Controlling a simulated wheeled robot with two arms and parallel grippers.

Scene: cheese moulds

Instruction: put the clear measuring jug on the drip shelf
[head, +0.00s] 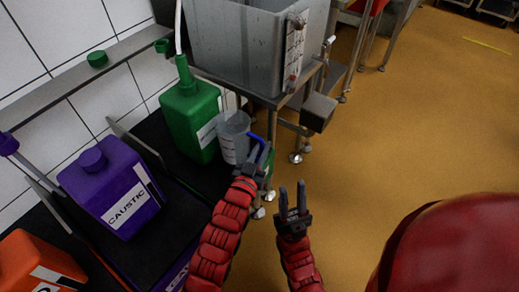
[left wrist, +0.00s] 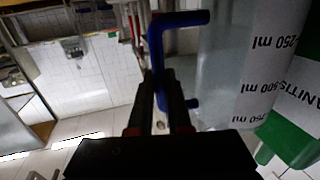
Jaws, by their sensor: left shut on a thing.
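The clear measuring jug (head: 229,148) has a blue handle and looks upright beside the green container. My left gripper (head: 257,152) is shut on the jug's blue handle, on the jug's right side. The left wrist view shows the handle (left wrist: 156,50) between the fingers and the clear wall (left wrist: 222,75) with its millilitre marks. I cannot tell whether the jug's base touches anything. My right gripper (head: 292,197) is open and empty over the floor. I cannot tell which surface is the drip shelf; a grey ledge (head: 65,86) runs along the tiled wall.
A green container (head: 188,118), a purple CAUSTIC container (head: 95,178) and an orange container (head: 35,262) stand in black bays at left. A green cap (head: 97,59) sits on the ledge. A grey tank (head: 235,45) stands on a metal frame.

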